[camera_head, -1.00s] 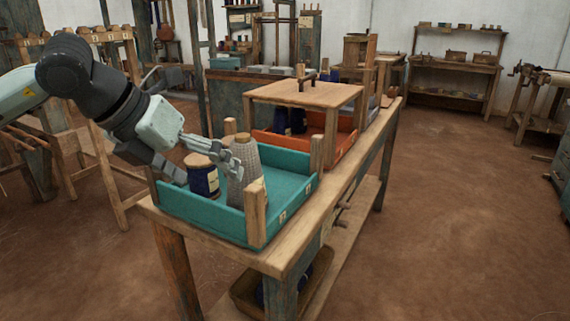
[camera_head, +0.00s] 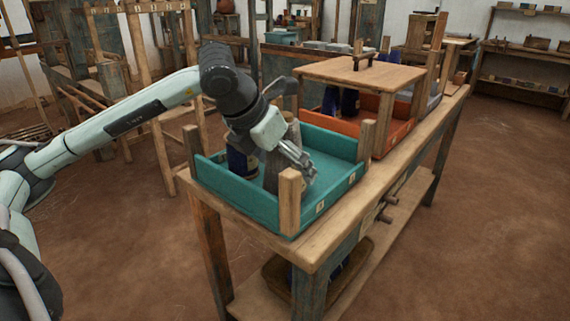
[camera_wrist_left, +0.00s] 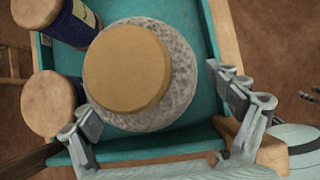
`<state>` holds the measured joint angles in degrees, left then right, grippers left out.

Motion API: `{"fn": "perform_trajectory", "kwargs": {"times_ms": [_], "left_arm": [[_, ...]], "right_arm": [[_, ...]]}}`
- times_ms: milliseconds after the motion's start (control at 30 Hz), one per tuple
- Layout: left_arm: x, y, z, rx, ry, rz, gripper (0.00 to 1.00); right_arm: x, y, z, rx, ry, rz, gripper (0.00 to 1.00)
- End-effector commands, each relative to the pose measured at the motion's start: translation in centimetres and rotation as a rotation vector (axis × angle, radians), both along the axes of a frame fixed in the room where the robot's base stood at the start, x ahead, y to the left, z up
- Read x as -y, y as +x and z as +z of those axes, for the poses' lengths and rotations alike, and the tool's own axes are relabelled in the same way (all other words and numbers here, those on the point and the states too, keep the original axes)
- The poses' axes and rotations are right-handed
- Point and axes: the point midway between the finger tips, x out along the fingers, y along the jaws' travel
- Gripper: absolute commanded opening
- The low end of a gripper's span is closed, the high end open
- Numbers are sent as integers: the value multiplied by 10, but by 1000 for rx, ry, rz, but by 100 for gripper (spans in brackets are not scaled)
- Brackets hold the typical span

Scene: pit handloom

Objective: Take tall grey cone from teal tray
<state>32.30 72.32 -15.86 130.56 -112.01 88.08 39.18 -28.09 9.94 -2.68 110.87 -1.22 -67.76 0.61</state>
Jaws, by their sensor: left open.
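The tall grey cone (camera_head: 271,179) stands in the teal tray (camera_head: 236,188), partly hidden by my left gripper (camera_head: 300,166) in the head view. The left wrist view looks down on the cone's speckled grey side (camera_wrist_left: 181,88) and round tan top. There my left gripper (camera_wrist_left: 160,108) is open, with one finger on either side of the cone's lower and right edges. I cannot tell whether a finger touches it. My right gripper is not in view.
A dark blue cone (camera_head: 238,161) stands left of the grey cone; the wrist view shows two tan-topped blue ones close by. Wooden posts (camera_head: 290,200) rise at the tray's corners. Behind it, an orange tray (camera_head: 395,133) sits under a small wooden stand (camera_head: 362,74).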

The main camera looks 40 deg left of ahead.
Motion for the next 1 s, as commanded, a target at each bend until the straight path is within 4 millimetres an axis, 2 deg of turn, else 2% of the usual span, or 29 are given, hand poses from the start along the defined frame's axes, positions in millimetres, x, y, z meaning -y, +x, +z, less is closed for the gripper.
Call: {"fn": "perform_trajectory", "kwargs": {"times_ms": [267, 733, 1000], "left_arm": [[0, 2, -3, 0, 0, 0, 90], [0, 1, -2, 0, 0, 0, 31], [0, 2, 0, 3, -1, 1, 31]], "right_arm": [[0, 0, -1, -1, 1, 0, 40], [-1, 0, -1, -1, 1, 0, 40], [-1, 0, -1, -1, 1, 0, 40]]}}
